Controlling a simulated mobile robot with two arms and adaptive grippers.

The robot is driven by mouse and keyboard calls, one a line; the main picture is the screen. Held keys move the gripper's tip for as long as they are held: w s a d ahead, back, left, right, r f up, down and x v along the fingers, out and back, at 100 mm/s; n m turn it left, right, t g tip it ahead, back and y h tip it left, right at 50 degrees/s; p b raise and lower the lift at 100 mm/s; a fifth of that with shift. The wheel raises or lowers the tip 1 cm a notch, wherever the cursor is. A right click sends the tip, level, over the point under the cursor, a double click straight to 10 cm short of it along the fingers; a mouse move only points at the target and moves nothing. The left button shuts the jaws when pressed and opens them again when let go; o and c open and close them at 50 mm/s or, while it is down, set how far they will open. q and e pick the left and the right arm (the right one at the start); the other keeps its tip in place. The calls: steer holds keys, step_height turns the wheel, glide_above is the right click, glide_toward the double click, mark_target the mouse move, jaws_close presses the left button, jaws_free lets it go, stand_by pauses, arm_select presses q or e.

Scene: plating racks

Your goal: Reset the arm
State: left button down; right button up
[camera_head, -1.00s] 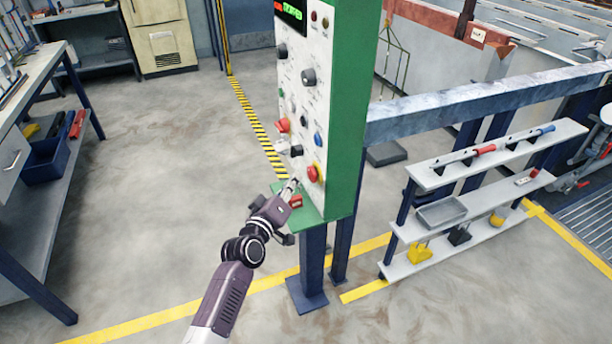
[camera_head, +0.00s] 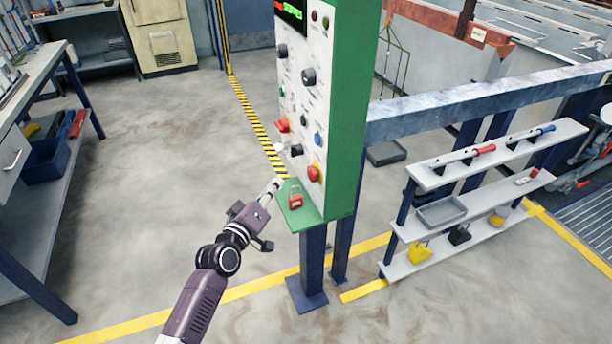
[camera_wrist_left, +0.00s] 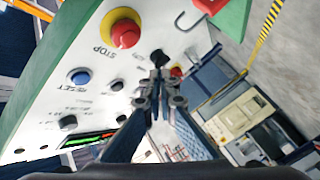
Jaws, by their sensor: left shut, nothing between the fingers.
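My left gripper (camera_head: 277,185) is shut and empty in the head view. It is in the air just left of the small green ledge (camera_head: 296,222) of the control panel (camera_head: 318,105), apart from it. In the left wrist view the closed fingers (camera_wrist_left: 158,60) point past the white panel face, which looks tilted there. The panel has a red STOP button on a yellow base (camera_head: 313,173), a blue RESET button (camera_head: 317,139), and several dark knobs. A red padlock (camera_head: 295,200) sits on the ledge. My right gripper is not in view.
A shelf rack (camera_head: 465,205) with tools, a tray and padlocks stands at the right, below a grey rail (camera_head: 480,105). A workbench (camera_head: 40,95) stands at the left. The floor (camera_head: 160,170) between bench and panel is clear.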

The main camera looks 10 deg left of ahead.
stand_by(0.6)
arm_select(q)
steer(key=s+f+m+g+y, duration=0.1)
steer(key=s+f+m+g, duration=0.15)
steer(key=s+f, duration=0.75)
steer(key=s+f+m+g, duration=0.1)
steer(key=s+f+g, duration=0.25)
steer(key=f, duration=1.25)
steer(key=s+f+m+g+y, duration=0.1)
steer(key=s+f+g, duration=0.2)
steer(key=s+f, duration=0.75)
steer(key=s+f+m+g, duration=0.2)
steer(key=s+f, duration=0.4)
steer(key=s, duration=0.5)
steer(key=s+a+f+m+g, duration=0.1)
steer(key=s+f, duration=0.5)
steer(key=s, duration=0.6)
steer(key=s+a+f+m+g+y, duration=0.1)
steer(key=s+f+m+g, duration=0.2)
steer(key=s+f, duration=0.3)
steer(key=s+g, duration=0.1)
steer(key=s, duration=0.4)
steer(key=shift+s+a+f, duration=0.15)
steer(key=shift+s+f, duration=0.1)
steer(key=shift+f, duration=0.15)
